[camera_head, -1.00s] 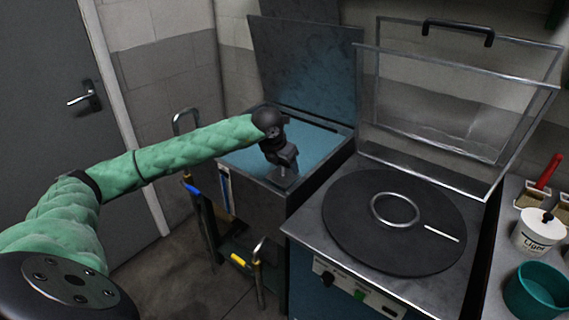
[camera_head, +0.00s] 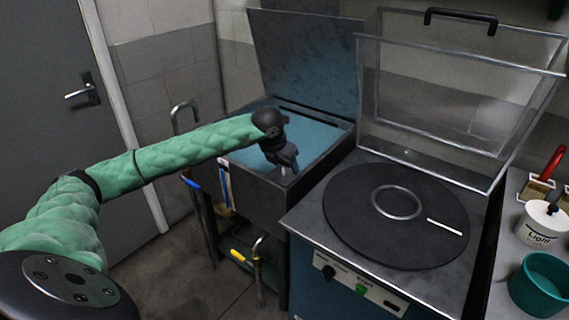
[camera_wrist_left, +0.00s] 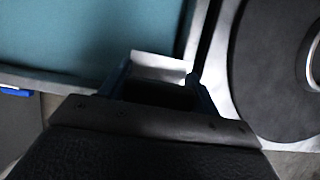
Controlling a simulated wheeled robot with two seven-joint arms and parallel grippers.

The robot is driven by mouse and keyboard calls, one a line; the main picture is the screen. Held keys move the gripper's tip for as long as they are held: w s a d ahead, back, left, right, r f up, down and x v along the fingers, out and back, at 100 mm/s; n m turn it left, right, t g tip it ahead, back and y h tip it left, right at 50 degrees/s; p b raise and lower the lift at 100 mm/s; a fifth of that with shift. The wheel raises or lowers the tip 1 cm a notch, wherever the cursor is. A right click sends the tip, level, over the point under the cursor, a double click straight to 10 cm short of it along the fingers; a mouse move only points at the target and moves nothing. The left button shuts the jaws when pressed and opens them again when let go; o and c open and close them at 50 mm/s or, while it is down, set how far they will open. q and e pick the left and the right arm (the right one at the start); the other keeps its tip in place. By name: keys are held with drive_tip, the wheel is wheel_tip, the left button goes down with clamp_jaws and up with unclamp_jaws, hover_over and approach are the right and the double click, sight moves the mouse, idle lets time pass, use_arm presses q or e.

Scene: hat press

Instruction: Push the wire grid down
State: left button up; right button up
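I cannot pick out a separate wire grid for certain. An upright clear cover with a metal frame (camera_head: 436,100) and a black handle (camera_head: 461,15) stands raised behind the press's round black plate (camera_head: 345,210). A dark panel (camera_head: 312,60) stands raised behind the open tank with the blue inside (camera_head: 318,137). My left gripper (camera_head: 291,168) points down at the tank's front right rim, left of the press. In the left wrist view its fingers (camera_wrist_left: 160,82) are apart, with a pale patch between them that I cannot identify. My right gripper is not in view.
A metal ring (camera_head: 397,202) and a white strip (camera_head: 445,227) are on the black plate. A white tub (camera_head: 538,231) and a teal bowl (camera_head: 541,283) stand at the right. A grey door (camera_head: 45,130) is at the left.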

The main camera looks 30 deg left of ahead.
use_arm(q)
drive_tip(key=o, duration=0.4)
drive_tip(key=shift+f, duration=0.3)
drive_tip(key=shift+r, duration=0.2)
drive_tip(key=shift+s+r, duration=0.15)
drive_tip(key=shift+r, duration=0.15)
drive_tip(key=b+v, duration=0.1)
drive_tip(key=v, duration=0.6)
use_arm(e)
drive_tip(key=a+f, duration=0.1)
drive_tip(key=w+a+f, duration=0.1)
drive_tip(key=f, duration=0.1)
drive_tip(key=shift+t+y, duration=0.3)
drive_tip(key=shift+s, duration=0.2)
